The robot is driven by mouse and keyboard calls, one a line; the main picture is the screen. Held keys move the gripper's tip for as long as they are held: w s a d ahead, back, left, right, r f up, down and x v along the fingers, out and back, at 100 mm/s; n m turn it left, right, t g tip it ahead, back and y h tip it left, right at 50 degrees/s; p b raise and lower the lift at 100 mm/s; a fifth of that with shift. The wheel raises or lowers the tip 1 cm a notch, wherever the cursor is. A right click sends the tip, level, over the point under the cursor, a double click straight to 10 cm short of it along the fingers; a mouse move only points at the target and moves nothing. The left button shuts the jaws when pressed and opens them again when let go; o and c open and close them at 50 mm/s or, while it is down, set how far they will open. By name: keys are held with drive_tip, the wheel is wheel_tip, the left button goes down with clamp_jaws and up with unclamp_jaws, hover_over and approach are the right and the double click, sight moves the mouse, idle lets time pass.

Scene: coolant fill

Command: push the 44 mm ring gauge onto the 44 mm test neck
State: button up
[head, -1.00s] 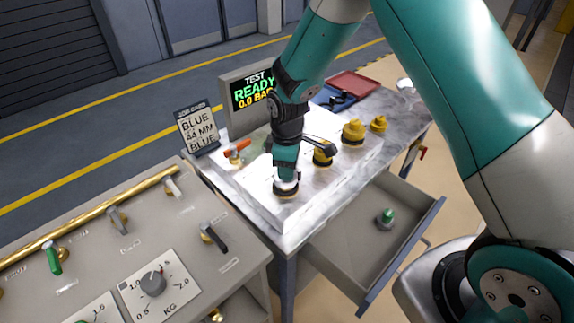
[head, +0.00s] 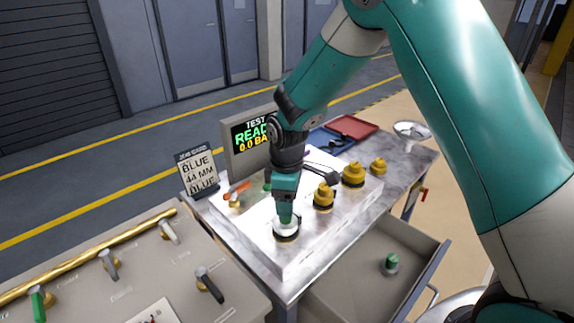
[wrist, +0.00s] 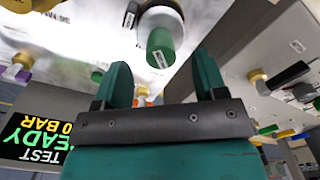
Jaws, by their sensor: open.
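The ring gauge, a white disc (head: 287,224) with a green upright handle, sits on the front test neck (head: 286,238), whose dark base shows below it. I cannot tell how fully it is seated. My gripper (head: 286,199) is just above the handle in the head view. Its two green fingers (wrist: 162,64) are open, apart and empty, with the handle beyond the gap between their tips.
Several yellow-capped necks (head: 324,196) run back along the metal plate. A red-handled valve (head: 238,191) stands to the left. The screen (head: 252,133) reads TEST READY. The card (head: 198,172) reads BLUE, 44 MM, BLUE. An open drawer (head: 350,285) at front right holds a green-topped piece (head: 390,262).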

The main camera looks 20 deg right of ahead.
wheel_tip(320, 180, up, 13)
drive_tip(key=b, duration=0.1)
drive_tip(key=shift+b, duration=0.35)
drive_tip(key=shift+f, duration=0.1)
drive_tip(key=s+a+r+m+y, duration=0.2)
drive_tip(key=s, duration=1.1)
drive_tip(key=s+a+r+m+y, duration=0.1)
drive_tip(key=s+a+m+y, duration=0.1)
drive_tip(key=s, duration=1)
drive_tip(key=shift+s+a+r+m, duration=0.3)
drive_tip(key=shift+s+a+r, duration=0.1)
drive_tip(key=shift+a, duration=0.1)
